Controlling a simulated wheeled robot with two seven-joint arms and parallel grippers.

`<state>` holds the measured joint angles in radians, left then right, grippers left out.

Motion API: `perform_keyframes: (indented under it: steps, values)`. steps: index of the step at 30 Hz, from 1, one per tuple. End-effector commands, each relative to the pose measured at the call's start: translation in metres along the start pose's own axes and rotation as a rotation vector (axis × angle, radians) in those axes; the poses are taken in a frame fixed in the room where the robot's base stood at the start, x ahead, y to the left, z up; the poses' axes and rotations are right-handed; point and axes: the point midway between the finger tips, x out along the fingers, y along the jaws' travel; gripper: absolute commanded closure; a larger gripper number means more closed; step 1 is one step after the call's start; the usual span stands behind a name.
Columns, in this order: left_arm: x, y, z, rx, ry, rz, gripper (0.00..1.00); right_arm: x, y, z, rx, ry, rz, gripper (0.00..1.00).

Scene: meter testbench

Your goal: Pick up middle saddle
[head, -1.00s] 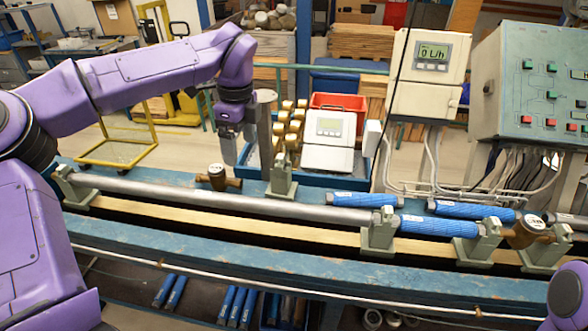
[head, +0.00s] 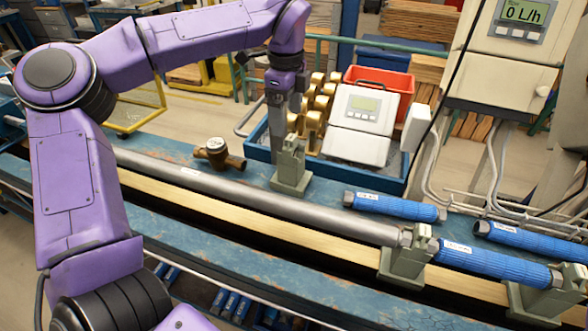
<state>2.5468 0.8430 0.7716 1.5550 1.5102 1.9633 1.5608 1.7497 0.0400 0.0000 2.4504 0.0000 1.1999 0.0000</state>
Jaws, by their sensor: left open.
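The middle saddle is a grey-green support block (head: 290,178) standing upright on the blue bench, behind the long grey pipe (head: 240,192). My left gripper (head: 280,138) points down at the saddle's upper part, with its open fingers close to it. I cannot tell whether they touch it. Part of the saddle's top is hard to separate from the fingers. Another saddle (head: 405,262) holds the pipe's right end. A further saddle (head: 535,300) stands at the lower right under a blue cylinder. My right gripper is out of view.
A brass meter (head: 217,152) lies on the bench left of the saddle. A blue tray (head: 258,151) behind holds brass fittings and a white display unit (head: 360,115). Blue cylinders (head: 395,207) lie to the right. The pipe runs close in front of the saddle.

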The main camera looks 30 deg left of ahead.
Motion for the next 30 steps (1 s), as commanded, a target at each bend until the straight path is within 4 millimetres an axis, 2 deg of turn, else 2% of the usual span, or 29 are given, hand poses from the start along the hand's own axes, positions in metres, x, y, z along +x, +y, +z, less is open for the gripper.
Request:
perform_keyframes:
  steps: [3, 8, 11, 16, 19, 24, 25, 30]
  values:
    - [0.022, 0.001, -0.001, 0.003, 0.0, 0.007, 0.13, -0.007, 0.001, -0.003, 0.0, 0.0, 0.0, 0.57]
    - [0.042, 0.0, -0.001, 0.002, 0.0, 0.005, 0.13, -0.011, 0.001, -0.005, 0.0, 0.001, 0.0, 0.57]
    - [0.054, -0.003, -0.002, 0.002, 0.0, 0.008, 0.13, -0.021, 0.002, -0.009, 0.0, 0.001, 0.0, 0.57]
    - [0.085, -0.006, -0.003, -0.002, 0.001, 0.007, 0.13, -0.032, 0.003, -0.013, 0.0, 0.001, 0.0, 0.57]
    - [0.094, -0.006, -0.003, -0.001, 0.001, 0.003, 0.13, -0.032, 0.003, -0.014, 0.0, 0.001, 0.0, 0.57]
    - [0.095, -0.007, -0.002, -0.002, 0.001, 0.002, 0.13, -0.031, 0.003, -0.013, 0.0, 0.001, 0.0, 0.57]
    - [0.095, -0.007, -0.002, -0.002, 0.001, 0.002, 0.16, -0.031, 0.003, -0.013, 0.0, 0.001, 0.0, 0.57]
    - [0.095, -0.007, -0.002, -0.002, 0.001, 0.002, 0.71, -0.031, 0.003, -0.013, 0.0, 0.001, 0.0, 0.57]
